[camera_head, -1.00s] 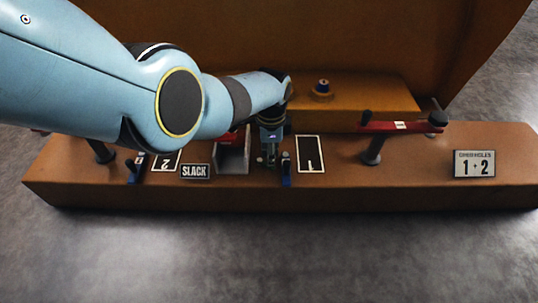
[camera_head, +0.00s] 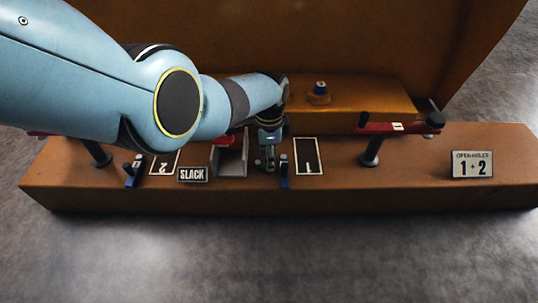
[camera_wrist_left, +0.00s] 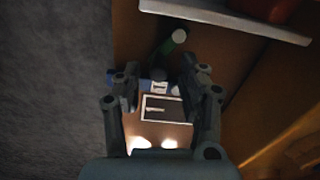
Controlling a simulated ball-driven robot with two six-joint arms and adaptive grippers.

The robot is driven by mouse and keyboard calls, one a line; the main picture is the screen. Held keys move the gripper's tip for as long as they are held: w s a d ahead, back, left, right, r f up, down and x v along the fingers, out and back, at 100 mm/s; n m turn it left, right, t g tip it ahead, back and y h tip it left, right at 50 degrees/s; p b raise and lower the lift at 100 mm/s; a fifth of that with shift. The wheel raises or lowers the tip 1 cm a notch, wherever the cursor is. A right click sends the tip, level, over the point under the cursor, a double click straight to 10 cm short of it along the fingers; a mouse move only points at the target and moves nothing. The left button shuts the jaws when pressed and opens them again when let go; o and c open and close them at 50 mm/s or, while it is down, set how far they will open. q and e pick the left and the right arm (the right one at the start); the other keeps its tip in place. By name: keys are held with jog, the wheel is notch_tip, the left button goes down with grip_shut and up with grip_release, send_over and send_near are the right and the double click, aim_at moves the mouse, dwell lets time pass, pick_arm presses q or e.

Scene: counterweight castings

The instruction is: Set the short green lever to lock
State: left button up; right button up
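The short green lever (camera_wrist_left: 172,44), with a pale round end, shows in the left wrist view just beyond my fingertips. It runs from a dark pivot by a blue mount (camera_wrist_left: 116,80) towards the upper right. My left gripper (camera_wrist_left: 160,84) is open, its two dark fingers either side of the pivot area, with nothing clearly held between them. In the head view my left gripper (camera_head: 267,162) points down at the brown bench, just left of an upright blue mount (camera_head: 284,172). I cannot make out the green lever there. My right gripper is not in view.
A grey channel (camera_head: 231,160) stands left of the gripper, a framed plate (camera_head: 309,157) right. A second blue mount (camera_head: 134,172), SLACK sign (camera_head: 193,174), red bar (camera_head: 400,127) on a post and OPEN HOLES sign (camera_head: 472,165) are nearby. A raised orange block (camera_head: 375,96) stands behind.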

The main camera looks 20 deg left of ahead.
pick_arm(q)
notch_tip(320, 180, up, 12)
dwell(0.7)
